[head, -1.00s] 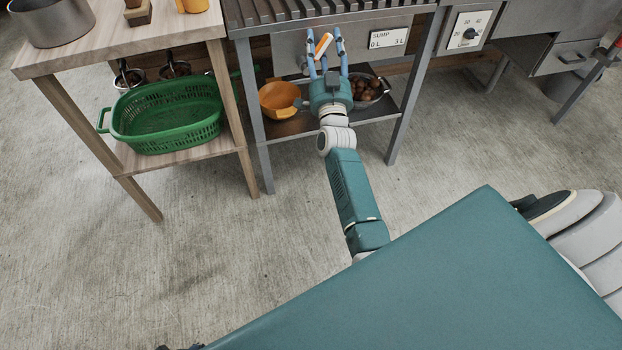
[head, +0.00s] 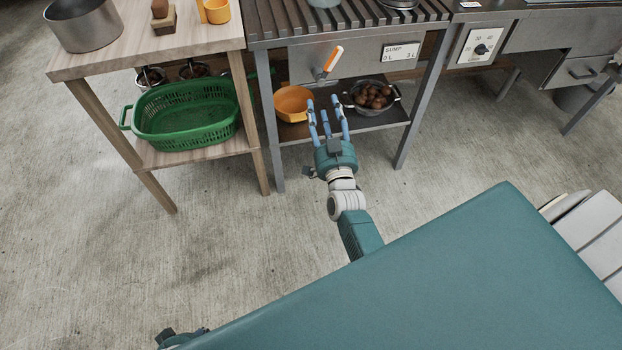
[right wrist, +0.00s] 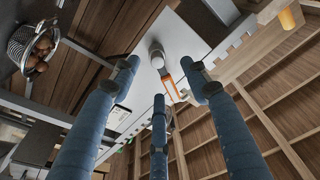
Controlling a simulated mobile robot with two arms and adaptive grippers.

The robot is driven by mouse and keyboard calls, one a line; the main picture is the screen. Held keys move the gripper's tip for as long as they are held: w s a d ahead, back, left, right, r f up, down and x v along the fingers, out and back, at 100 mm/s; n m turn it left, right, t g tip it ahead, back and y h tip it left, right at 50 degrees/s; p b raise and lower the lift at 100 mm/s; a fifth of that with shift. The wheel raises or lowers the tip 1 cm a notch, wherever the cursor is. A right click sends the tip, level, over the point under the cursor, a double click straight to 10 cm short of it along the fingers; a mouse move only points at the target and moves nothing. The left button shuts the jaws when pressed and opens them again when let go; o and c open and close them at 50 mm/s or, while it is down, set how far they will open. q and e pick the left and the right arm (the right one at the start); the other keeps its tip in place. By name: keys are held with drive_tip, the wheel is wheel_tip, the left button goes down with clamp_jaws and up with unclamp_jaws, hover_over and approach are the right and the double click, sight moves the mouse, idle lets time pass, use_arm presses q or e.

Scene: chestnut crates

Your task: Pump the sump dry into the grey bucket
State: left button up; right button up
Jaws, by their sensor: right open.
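The pump lever (head: 333,59), orange and white, stands tilted on the grey front panel (head: 355,64) under the slatted bench top. A label (head: 400,52) beside it reads SUMP, with 0 L and 3 L. My right gripper (head: 328,112) is open and empty, below the lever and apart from it, fingers pointing at the bench. The right wrist view shows the lever (right wrist: 168,86) beyond the spread fingers. A grey bucket (head: 572,98), partly hidden, stands on the floor under the drawer unit at the right. My left gripper's fingers are not visible.
An orange bowl (head: 292,103) and a metal colander of chestnuts (head: 371,97) sit on the bench's lower shelf, close to my right fingers. A green basket (head: 185,112) stands on the wooden table's shelf at left. The floor in front is clear.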

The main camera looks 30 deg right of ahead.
drive_tip(key=s+a+f+n+g+y+p, duration=0.2)
drive_tip(key=s+a+f+g+p, duration=0.1)
drive_tip(key=s+a+f+p, duration=0.1)
drive_tip(key=s+a+f+n+g+y+p, duration=0.3)
drive_tip(key=s+a+f+p, duration=0.2)
drive_tip(key=s+f+p, duration=0.2)
drive_tip(key=shift+s+a+f+g+p, duration=0.35)
drive_tip(key=shift+f+p, duration=0.65)
drive_tip(key=shift+f, duration=0.85)
drive_tip(key=shift+w+d, duration=0.1)
drive_tip(key=shift+w, duration=0.1)
